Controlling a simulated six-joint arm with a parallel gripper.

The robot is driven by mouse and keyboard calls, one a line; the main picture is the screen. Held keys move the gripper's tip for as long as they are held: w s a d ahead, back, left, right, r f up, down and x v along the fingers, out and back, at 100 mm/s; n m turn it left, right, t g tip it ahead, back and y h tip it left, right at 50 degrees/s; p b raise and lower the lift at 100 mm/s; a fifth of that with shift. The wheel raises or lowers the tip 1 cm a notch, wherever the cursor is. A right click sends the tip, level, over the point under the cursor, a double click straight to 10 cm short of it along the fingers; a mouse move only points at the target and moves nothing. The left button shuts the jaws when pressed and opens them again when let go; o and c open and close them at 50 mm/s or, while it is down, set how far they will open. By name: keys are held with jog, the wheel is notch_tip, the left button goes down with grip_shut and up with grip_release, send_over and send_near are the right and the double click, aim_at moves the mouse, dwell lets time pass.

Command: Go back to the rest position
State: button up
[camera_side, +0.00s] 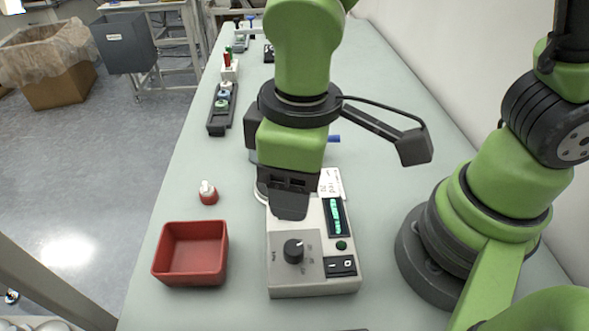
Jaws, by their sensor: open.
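My gripper (289,205) is dark and sits at the end of my green arm, low over the back part of a beige device. Its fingertips overlap the device in this view, and I cannot tell whether they touch it. I see nothing held between the fingers. The device (312,278) has a black knob (293,251), a green lit display, a green button and a black switch. A round light edge shows behind my gripper at the device's left side, mostly hidden.
A red open bin (190,282) stands left of the device and looks empty. A small red and white piece (208,193) stands behind it. A dark rack (221,110) with several small parts lies farther back. The table (185,170) is clear at the middle left.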

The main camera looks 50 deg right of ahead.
jog(key=s+d+r+m+t+y, duration=0.1)
jog(key=s+d+r+m+t, duration=0.3)
jog(key=d+r, duration=0.9)
jog(key=r+m+t, duration=0.1)
jog(key=m+t, duration=0.2)
jog(key=m, duration=0.2)
jog(key=shift+s+d+r+m+y, duration=0.2)
jog(key=shift+d+r+m+y, duration=0.1)
jog(key=shift+d+r+m, duration=0.1)
